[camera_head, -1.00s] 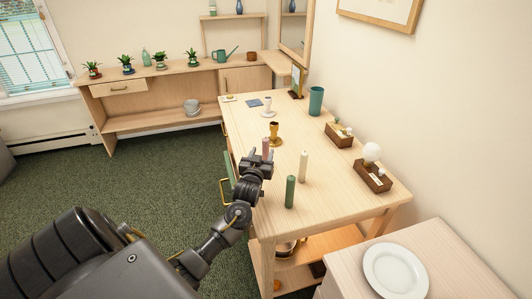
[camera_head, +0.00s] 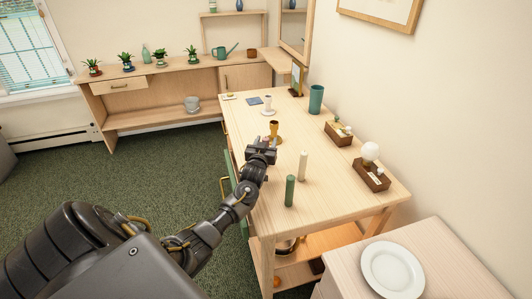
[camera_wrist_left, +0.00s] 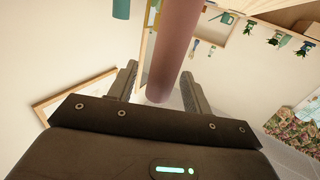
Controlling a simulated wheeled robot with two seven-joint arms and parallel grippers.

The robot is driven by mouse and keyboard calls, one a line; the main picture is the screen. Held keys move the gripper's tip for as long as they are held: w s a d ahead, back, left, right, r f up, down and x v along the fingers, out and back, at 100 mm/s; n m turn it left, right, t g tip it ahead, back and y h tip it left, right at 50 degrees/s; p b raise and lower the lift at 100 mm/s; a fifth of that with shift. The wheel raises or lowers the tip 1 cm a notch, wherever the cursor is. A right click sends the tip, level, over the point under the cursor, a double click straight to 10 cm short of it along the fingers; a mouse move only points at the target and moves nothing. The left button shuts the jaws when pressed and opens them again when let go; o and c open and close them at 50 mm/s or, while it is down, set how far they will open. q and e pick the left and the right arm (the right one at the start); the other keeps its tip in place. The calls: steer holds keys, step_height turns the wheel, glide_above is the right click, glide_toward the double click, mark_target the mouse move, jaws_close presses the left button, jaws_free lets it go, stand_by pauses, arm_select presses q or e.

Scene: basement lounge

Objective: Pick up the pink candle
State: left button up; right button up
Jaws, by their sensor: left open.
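The pink candle (camera_wrist_left: 176,50) stands out large in the left wrist view, running between the two fingers of my left gripper (camera_wrist_left: 158,88). The fingers are open, one on each side of it, and I see a gap on the left side. In the head view my left gripper (camera_head: 262,149) is over the left edge of the wooden table (camera_head: 330,200) and hides most or all of the candle. My right gripper is not in view.
A green candle (camera_head: 290,190) and a cream candle (camera_head: 303,166) stand right of my gripper. A brass candle holder (camera_head: 276,130) is just behind it. Wooden boxes (camera_head: 371,178) (camera_head: 338,134) and a teal cup (camera_head: 316,99) line the right side. A plate (camera_head: 392,269) lies nearer.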

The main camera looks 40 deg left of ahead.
arm_select(q)
jaws_close()
stand_by(0.3)
steer(key=shift+r+b, duration=0.3)
steer(key=shift+r, duration=0.2)
steer(key=s+d+r+b, duration=0.1)
steer(key=s+d+r, duration=0.8)
steer(key=r, duration=0.3)
steer(key=shift+b+v, duration=0.35)
steer(key=shift+v, duration=0.4)
